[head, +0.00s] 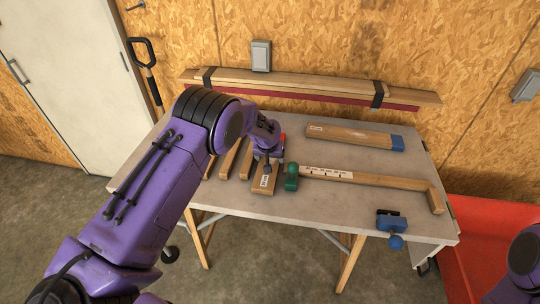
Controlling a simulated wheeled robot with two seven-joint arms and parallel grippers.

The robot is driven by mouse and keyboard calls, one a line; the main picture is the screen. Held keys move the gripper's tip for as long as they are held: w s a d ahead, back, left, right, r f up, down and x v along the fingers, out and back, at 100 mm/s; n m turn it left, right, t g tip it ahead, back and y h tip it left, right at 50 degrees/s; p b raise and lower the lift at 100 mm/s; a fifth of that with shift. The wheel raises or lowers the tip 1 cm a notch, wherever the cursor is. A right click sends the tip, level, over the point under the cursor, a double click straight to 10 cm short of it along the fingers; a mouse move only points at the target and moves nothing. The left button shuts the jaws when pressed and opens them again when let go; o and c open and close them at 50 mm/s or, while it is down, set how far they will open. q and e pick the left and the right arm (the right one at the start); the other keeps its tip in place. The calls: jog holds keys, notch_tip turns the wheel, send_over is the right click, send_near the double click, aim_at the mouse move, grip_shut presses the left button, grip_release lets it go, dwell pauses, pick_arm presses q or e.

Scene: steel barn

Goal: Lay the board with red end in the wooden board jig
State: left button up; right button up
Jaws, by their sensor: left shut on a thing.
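My left gripper (267,162) is shut on a wooden board (264,184) with a white label on its near part. A red patch (283,138) shows just behind the gripper and looks like the board's red end; my gripper hides the middle. Right beside it is the wooden board jig (395,180), a long rail with a white marked strip, a green knob piece at its left end and a wooden stop block at its right end. I cannot tell whether the held board touches the table. My right gripper is out of view.
More boards (229,160) lie left of the gripper, partly behind my arm. A blue-ended board (350,136) lies at the back right of the grey table (330,207). A blue clamp (391,221) sits at the front right edge. Strapped planks (290,84) lie along the wall.

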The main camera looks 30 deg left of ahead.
pick_arm(q)
jog(key=shift+s, duration=0.1)
jog(key=o, duration=0.9)
jog(key=shift+f, duration=0.1)
